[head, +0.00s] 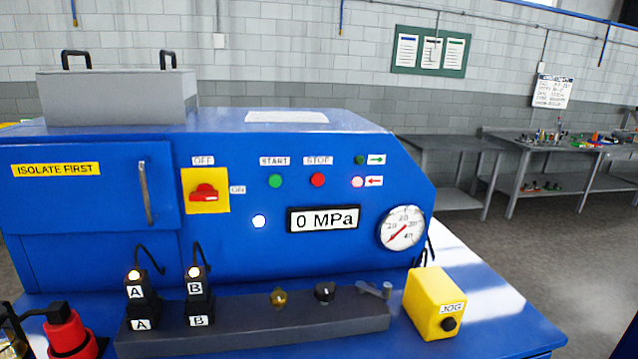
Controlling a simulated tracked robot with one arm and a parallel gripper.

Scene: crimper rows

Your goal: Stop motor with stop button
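The red stop button (317,180) sits on the sloped front of the blue machine, under a STOP label (318,160). The green start button (275,181) is just left of it, under a START label. Nothing covers the stop button. A white lamp (259,221) below looks lit. Of the two direction lamps at the right, the one beside the red left arrow (357,182) glows pinkish white and the green one (360,160) looks dark. The display (323,218) reads 0 MPa. My gripper is not in view.
A red rotary switch (204,192) on a yellow plate is left of the buttons. A red part (68,335) is at bottom left.

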